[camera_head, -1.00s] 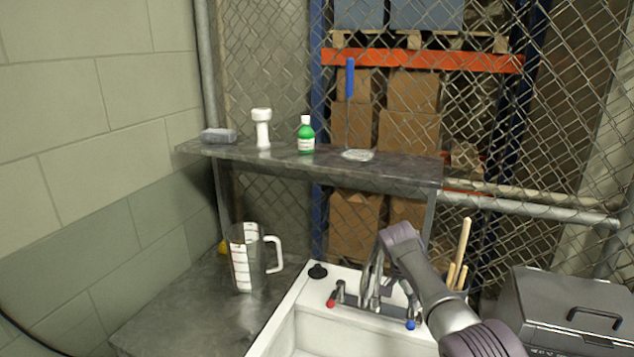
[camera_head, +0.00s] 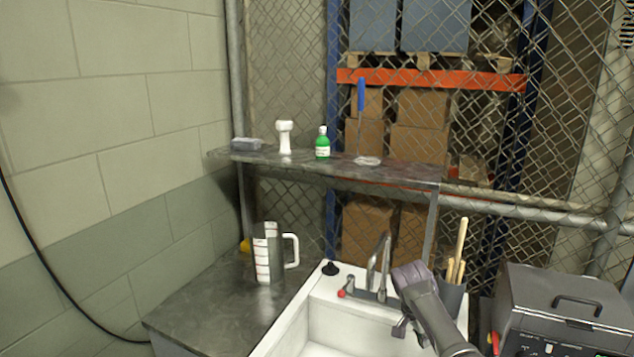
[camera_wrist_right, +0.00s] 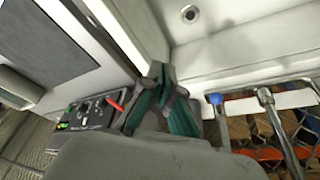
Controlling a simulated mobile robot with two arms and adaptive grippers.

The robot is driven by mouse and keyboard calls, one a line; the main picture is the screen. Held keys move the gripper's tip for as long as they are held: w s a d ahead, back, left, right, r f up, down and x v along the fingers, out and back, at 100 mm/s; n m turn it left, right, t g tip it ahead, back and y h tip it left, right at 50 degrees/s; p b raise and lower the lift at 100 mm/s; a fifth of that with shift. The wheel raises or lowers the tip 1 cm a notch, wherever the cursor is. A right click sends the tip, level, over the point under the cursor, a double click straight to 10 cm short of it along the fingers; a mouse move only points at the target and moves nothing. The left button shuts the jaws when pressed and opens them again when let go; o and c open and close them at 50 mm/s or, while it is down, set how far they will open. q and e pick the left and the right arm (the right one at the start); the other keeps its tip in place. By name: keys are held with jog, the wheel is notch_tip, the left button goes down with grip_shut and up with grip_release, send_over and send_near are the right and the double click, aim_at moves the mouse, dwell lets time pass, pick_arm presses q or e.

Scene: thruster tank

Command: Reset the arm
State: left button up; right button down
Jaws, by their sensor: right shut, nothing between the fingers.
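My right arm reaches in from the lower right in the head view. Its gripper lies hidden beyond the purple-grey wrist link, over the right part of the white sink (camera_head: 312,318). In the right wrist view the right gripper (camera_wrist_right: 168,72) has its fingers together with nothing between them. The blue-tipped tap handle (camera_wrist_right: 216,99) and the metal spout (camera_wrist_right: 266,98) are to the right of the fingers there, apart from them. The left gripper does not show.
A measuring jug (camera_head: 266,258) stands on the counter left of the sink. The faucet (camera_head: 378,265) stands behind the basin. A green bottle (camera_head: 322,146) and a white object (camera_head: 285,137) are on the shelf (camera_head: 400,173). A grey machine (camera_head: 560,300) is at the right.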

jog(key=s+a+f+n+t+y, duration=0.15)
jog(key=s+f+n, duration=0.35)
jog(key=s, duration=0.6)
jog(key=s+a+f+n+y, duration=0.1)
jog(key=s+a+f+n, duration=0.25)
jog(key=s+f, duration=0.55)
jog(key=s+r+n+y, duration=0.1)
jog(key=s+r+n, duration=0.3)
jog(key=s, duration=0.8)
jog(key=s+r+n, duration=0.3)
jog(key=s+r, duration=0.3)
jog(key=s, duration=0.5)
notch_tip(320, 180, down, 32)
jog(key=s+f+b, duration=0.1)
jog(key=s+b, duration=0.1)
jog(key=b, duration=0.3)
pick_arm(q)
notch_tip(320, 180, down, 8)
jog(key=b, duration=0.3)
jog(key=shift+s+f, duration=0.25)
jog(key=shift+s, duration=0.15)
pick_arm(e)
jog(key=s+d+f+g, duration=0.1)
jog(key=s+d+f, duration=0.1)
jog(key=s+f, duration=1.3)
notch_tip(320, 180, down, 3)
jog(key=shift+s+d+f+g, duration=0.1)
jog(key=shift+s+d+g, duration=0.25)
